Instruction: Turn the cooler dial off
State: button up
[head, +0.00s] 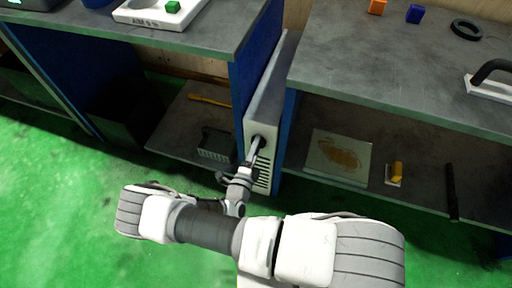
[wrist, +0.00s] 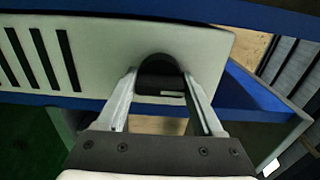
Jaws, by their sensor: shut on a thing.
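The cooler (head: 271,92) is a narrow white and grey unit with black vent slots, standing between two workbenches. Its dial (wrist: 160,75) is a black knob on the white front panel (wrist: 95,60), near the edge away from the slots in the wrist view. My gripper (wrist: 160,85) has one finger on each side of the dial and is shut on it. A small pale mark shows on the dial. In the head view the dial (head: 257,141) is partly hidden by my gripper (head: 256,146).
Workbenches with blue sides stand left (head: 200,42) and right (head: 400,70) of the cooler. Lower shelves hold a grey box (head: 216,145), a flat picture board (head: 338,157) and a black bar (head: 451,190). The green floor (head: 60,200) is clear at left.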

jog(key=shift+d, duration=0.1)
dwell(0.3)
jog(key=o, duration=1.3)
jog(key=shift+o, duration=0.2)
jog(key=p+v, duration=0.2)
jog(key=v, duration=1.5)
jog(key=shift+s, duration=0.2)
jog(key=shift+r, duration=0.1)
